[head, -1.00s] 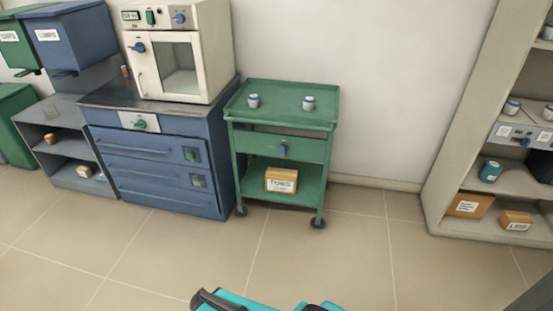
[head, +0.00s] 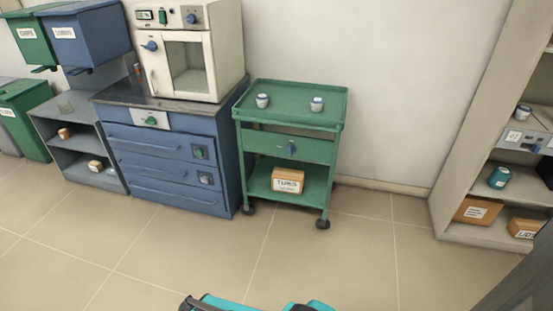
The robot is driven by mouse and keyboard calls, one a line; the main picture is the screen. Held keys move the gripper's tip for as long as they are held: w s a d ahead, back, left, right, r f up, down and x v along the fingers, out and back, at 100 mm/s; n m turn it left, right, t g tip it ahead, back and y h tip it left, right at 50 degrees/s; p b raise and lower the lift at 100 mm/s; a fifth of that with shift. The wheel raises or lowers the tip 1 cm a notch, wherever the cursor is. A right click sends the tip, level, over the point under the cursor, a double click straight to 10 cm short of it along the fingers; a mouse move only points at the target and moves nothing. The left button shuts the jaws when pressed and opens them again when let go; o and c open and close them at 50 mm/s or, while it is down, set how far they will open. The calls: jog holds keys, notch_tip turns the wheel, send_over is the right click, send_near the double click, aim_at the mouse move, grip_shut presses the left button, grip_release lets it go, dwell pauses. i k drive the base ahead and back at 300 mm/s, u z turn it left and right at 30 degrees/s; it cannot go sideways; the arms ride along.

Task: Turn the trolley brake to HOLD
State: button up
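A green trolley (head: 290,119) on dark casters stands against the wall, just right of the blue drawer cabinet. On its front panel, near the middle, is a small blue knob (head: 291,148). I take it for the brake control, but its markings are too small to read. Two small jars (head: 263,101) stand on the top tray. A cardboard box (head: 288,181) with a white label sits on the lower shelf. My gripper is not in view; only teal and black parts of my own body show at the bottom edge.
A blue drawer cabinet (head: 165,165) bearing a white furnace (head: 188,62) stands left of the trolley. Beige shelving (head: 467,232) with boxes and a teal jar (head: 499,177) stands at right. The tiled floor (head: 190,255) before the trolley is clear.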

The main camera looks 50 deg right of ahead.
aim_at(290, 149)
jog(key=i, duration=1)
jog(key=u, duration=0.1)
jog(key=k, duration=0.95)
jog(key=z, duration=0.2)
jog(key=i, duration=0.5)
jog(key=u, duration=0.1)
